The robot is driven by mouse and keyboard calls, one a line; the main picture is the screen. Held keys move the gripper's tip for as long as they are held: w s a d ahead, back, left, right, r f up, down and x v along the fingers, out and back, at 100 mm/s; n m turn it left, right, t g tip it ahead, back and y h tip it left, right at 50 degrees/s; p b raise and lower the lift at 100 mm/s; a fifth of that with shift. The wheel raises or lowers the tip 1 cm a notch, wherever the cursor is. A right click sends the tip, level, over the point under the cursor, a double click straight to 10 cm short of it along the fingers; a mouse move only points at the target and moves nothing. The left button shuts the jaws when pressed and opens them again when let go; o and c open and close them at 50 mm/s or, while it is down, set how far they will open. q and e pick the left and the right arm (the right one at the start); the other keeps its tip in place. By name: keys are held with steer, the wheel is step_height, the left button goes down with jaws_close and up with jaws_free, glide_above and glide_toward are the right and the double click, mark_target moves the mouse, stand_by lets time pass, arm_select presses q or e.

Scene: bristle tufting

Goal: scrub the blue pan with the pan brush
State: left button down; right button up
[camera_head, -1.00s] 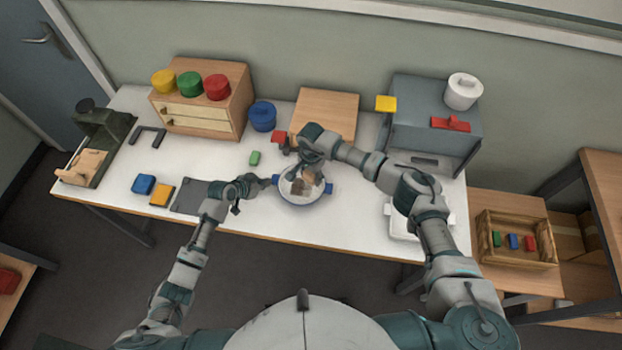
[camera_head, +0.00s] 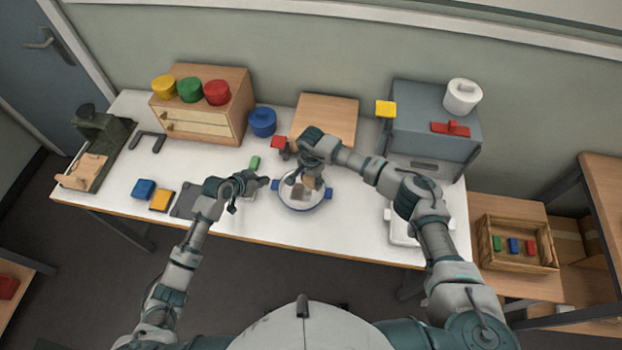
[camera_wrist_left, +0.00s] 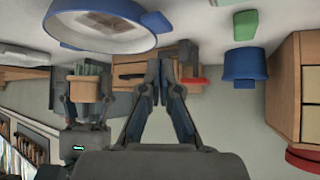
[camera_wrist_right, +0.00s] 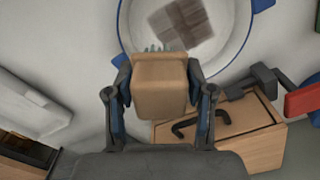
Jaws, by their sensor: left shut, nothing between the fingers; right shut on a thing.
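The blue pan (camera_head: 303,205) has a blue rim, side handles and a pale inside, and it sits on the white table near its front edge. Brown patches (camera_wrist_right: 180,22) show on its floor. My right gripper (camera_wrist_right: 158,82) is shut on the pan brush (camera_wrist_right: 160,92), a wooden block with grey-green bristles, held over the pan; the left wrist view also shows the brush (camera_wrist_left: 84,88). Whether the bristles touch the pan is hard to tell. My left gripper (camera_head: 266,182) is shut and empty, just left of the pan's left handle and apart from it.
A green block (camera_head: 255,162) and blue pot (camera_head: 262,122) stand behind my left gripper.

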arm_select(q)
steer(key=shift+r, duration=0.55)
steer(key=v, duration=1.2)
steer(key=shift+w, duration=0.1)
